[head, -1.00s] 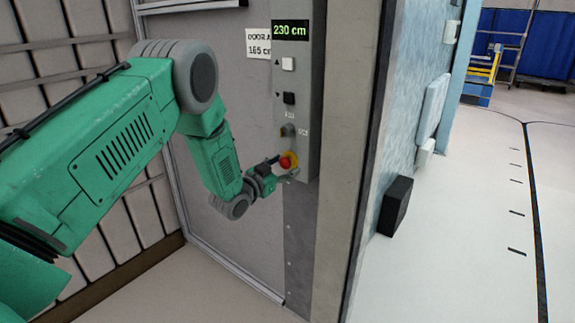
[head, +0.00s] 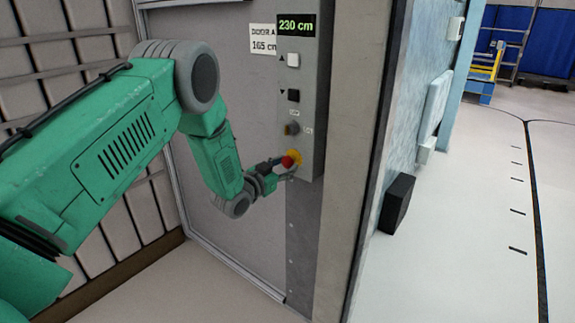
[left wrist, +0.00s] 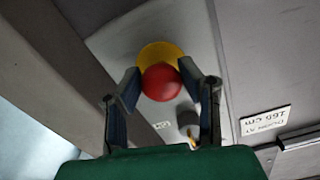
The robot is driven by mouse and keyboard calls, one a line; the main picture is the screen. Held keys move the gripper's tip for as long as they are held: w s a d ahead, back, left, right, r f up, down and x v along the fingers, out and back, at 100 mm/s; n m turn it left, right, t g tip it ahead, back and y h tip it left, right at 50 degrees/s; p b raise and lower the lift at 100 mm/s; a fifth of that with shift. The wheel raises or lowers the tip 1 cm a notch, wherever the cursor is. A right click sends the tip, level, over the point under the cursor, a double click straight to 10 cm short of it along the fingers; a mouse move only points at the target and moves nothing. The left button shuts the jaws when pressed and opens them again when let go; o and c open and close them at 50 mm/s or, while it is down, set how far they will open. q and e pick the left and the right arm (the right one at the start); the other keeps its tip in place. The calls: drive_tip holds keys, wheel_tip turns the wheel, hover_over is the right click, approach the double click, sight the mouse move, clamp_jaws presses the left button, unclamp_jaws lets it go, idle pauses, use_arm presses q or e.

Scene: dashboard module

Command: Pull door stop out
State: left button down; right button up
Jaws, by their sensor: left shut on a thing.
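The door stop is a round red button (head: 288,161) on a yellow base (head: 296,156), low on the grey control panel (head: 310,110). In the left wrist view the red button (left wrist: 161,83) sits in front of its yellow disc (left wrist: 158,52). My left gripper (head: 281,169) is at the button. In the wrist view its two fingertips (left wrist: 162,80) are on either side of the red button, shut on it. How far the button stands out from its base is hard to tell. My right gripper is not in view.
Above the button are a dark knob (head: 292,128), a black button (head: 293,95), a white button (head: 293,60) and a display reading 230 cm (head: 296,25). A concrete-coloured post (head: 347,150) stands right of the panel. Open floor (head: 470,220) lies beyond the blue wall.

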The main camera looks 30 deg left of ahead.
use_arm(q)
drive_tip(key=shift+w+a+r, duration=0.1)
drive_tip(key=shift+r, duration=0.25)
drive_tip(key=c, duration=1.4)
unclamp_jaws()
drive_tip(key=o, duration=0.3)
drive_tip(key=shift+r, duration=0.1)
drive_tip(key=shift+o, duration=0.2)
drive_tip(key=shift+s+d+r, duration=0.1)
drive_tip(key=shift+s+d, duration=0.15)
drive_tip(key=shift+s, duration=0.05)
drive_tip(key=shift+d, duration=0.1)
drive_tip(key=shift+s+f, duration=0.3)
drive_tip(key=shift+s, duration=0.2)
drive_tip(key=s, duration=1.1)
drive_tip(key=shift+a+r, duration=0.2)
drive_tip(key=shift+a, duration=0.2)
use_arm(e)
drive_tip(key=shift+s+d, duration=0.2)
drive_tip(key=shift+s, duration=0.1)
